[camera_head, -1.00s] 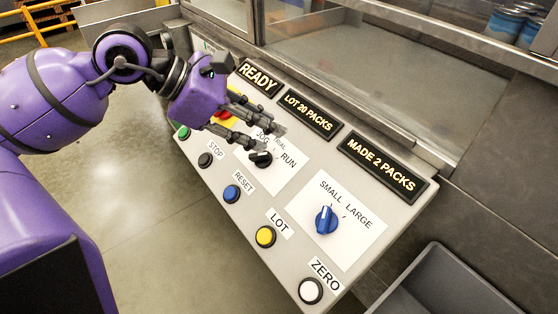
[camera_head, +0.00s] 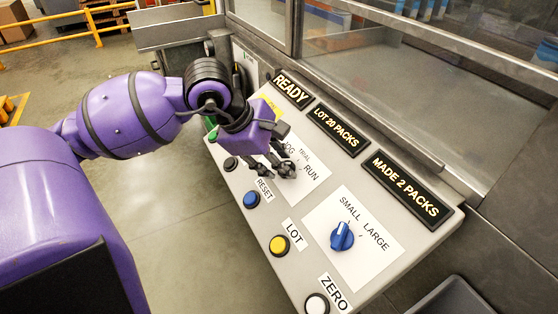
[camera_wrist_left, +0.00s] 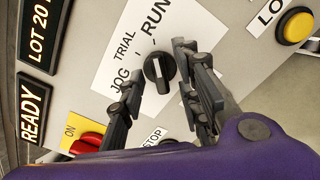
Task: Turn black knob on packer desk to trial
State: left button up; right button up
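The black knob (camera_wrist_left: 160,73) sits on a white label marked JOG, TRIAL and RUN, seen in the left wrist view. Its raised grip appears to point nearest to RUN. My left gripper (camera_wrist_left: 158,66) is open, one finger on each side of the knob. I cannot tell whether either finger touches it. In the head view my left gripper (camera_head: 280,170) is over the JOG/TRIAL/RUN label and hides the knob. My right gripper is not in view.
The sloping packer desk (camera_head: 315,265) also bears a blue SMALL/LARGE knob (camera_head: 342,237), a yellow LOT button (camera_head: 279,245), a blue RESET button (camera_head: 251,200) and a white ZERO button (camera_head: 317,304). A red button (camera_wrist_left: 86,143) lies near the left finger. A grey bin (camera_head: 455,298) stands at lower right.

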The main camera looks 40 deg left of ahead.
pick_arm(q)
grip_shut()
jog(key=shift+n, duration=0.3)
jog(key=n, duration=0.3)
jog(key=shift+b, duration=0.35)
jog(key=n, duration=0.5)
jog(key=shift+n, duration=0.3)
dwell(0.4)
grip_release()
